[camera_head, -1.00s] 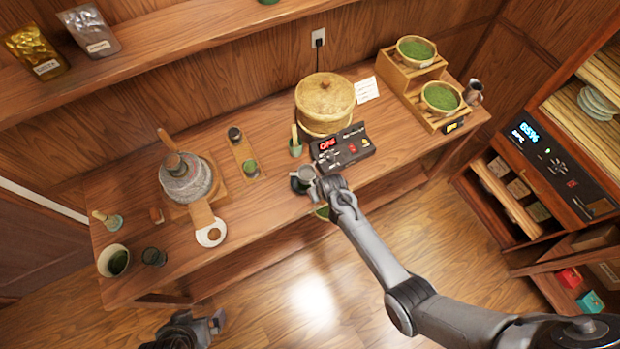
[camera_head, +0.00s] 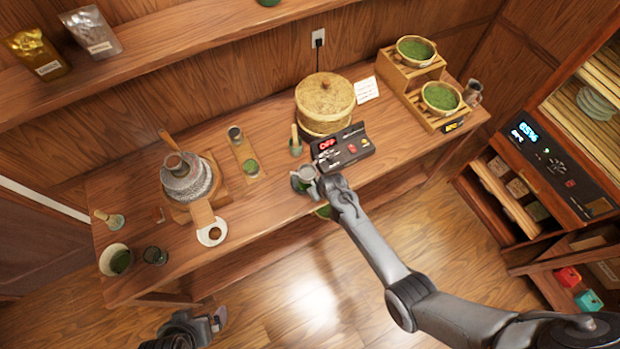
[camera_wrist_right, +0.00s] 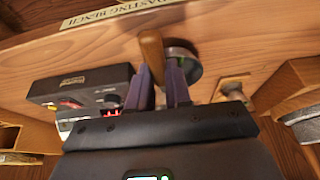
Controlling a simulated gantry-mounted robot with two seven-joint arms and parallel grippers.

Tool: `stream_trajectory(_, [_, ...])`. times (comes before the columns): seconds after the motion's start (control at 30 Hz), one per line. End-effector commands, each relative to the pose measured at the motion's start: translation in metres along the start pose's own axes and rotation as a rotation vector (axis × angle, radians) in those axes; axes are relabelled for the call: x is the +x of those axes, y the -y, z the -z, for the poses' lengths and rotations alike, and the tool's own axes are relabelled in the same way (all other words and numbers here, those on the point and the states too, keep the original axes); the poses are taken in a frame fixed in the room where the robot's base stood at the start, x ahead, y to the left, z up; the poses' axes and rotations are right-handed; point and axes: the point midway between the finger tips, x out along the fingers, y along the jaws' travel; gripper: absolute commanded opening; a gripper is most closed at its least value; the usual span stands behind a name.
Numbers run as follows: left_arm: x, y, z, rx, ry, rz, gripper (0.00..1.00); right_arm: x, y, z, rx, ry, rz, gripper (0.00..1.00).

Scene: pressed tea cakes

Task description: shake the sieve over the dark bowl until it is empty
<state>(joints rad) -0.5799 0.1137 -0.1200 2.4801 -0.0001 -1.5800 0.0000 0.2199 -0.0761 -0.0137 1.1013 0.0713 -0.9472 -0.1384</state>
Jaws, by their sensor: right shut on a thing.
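My right gripper (camera_head: 322,183) is shut on the wooden handle (camera_wrist_right: 152,55) of the sieve near the bench's front edge. The sieve's round grey head (camera_head: 307,174) also shows in the right wrist view (camera_wrist_right: 181,60), just beyond the fingers. A dark bowl (camera_head: 298,186) shows beside and partly beneath the sieve head in the head view. The sieve covers part of it. Whether powder is left in the sieve is too small to tell. My left gripper (camera_head: 217,320) is low at the bottom left, away from the bench. Its jaw opening is unclear.
The black control box (camera_head: 342,147) sits right behind the sieve, with a lidded basket (camera_head: 325,103) farther back. The stone mill (camera_head: 187,178) and a white saucer (camera_head: 212,232) stand left. Bench between saucer and sieve is clear.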

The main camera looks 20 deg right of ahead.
Motion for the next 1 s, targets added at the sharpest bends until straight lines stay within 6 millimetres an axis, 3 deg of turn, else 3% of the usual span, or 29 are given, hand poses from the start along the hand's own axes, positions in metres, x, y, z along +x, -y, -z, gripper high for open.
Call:
stream_trajectory(0.7, [-0.043,0.004,0.013,0.009,0.001,0.007,1.00,-0.044,0.000,0.017,0.000,-0.001,0.000,0.00])
stream_trajectory(1.0, [-0.045,0.001,0.014,-0.001,0.000,-0.001,1.00,-0.046,0.000,0.018,0.000,-0.001,0.000,0.00])
